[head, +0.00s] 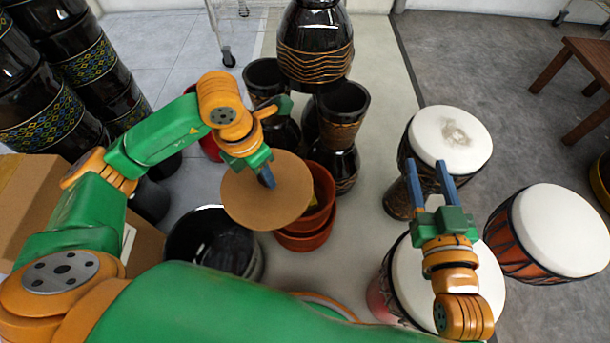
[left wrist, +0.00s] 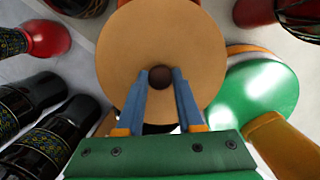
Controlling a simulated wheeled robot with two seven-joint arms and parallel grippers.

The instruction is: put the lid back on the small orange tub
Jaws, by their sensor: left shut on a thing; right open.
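A round tan lid (head: 252,196) hangs from my left gripper (head: 268,178). In the left wrist view the lid (left wrist: 160,30) has a dark round knob (left wrist: 160,72) between the two blue fingers, which are shut on it. My right gripper (head: 431,180) is open and empty, above the drums at the right.
Black goblet drums (head: 315,45) stand behind the tub. A black round container (head: 205,240) is at its left. White-topped drums (head: 450,135) stand at the right, one (head: 560,230) at the far right. A cardboard box (head: 40,200) is at the left. Pale floor lies clear right of the tub.

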